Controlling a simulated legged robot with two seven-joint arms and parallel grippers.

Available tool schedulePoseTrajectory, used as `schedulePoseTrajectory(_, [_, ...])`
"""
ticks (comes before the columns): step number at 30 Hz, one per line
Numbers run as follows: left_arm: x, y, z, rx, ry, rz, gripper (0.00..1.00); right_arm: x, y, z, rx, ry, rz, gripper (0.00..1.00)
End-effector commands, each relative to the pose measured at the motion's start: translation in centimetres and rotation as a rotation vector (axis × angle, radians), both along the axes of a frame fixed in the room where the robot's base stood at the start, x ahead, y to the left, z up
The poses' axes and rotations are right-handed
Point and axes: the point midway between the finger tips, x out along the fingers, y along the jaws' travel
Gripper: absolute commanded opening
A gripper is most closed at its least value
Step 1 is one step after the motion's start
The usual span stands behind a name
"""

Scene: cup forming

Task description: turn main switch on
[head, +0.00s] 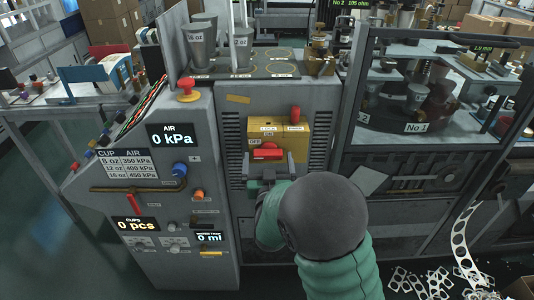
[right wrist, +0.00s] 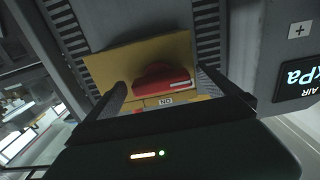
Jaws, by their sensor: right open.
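The main switch is a red handle (head: 267,154) on a yellow box (head: 293,131) on the front of the grey machine. Small ON and OFF labels sit by it; the handle lies level, below the ON label. My right gripper (head: 268,162) is open in front of the handle, with a finger toward each end. In the right wrist view the red handle (right wrist: 163,77) shows between the two spread fingers of the right gripper (right wrist: 162,85). Neither finger visibly grips it. My left gripper is not in view.
Left of the switch is a control panel with a 0 kPa display (head: 172,138), a blue knob (head: 179,170) and a red mushroom button (head: 186,86). A glazed machine (head: 420,128) stands right. Cups (head: 200,45) stand on top. Scrap strips (head: 415,284) lie on the floor at right.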

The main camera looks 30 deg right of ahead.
Motion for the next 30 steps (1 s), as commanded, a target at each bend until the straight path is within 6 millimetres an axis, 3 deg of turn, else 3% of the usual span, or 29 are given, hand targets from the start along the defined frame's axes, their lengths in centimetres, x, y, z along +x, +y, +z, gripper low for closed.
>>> schedulePoseTrajectory(5, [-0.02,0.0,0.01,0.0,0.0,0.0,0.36,0.09,0.11,-0.01,-0.001,0.001,0.0,0.99])
schedulePoseTrajectory(19, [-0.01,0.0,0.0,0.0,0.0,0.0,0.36,0.26,0.02,-0.18,0.001,0.003,0.003,0.38])
schedulePoseTrajectory(30, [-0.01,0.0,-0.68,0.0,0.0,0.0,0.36,0.27,-0.06,-0.38,0.04,-0.02,0.001,0.38])
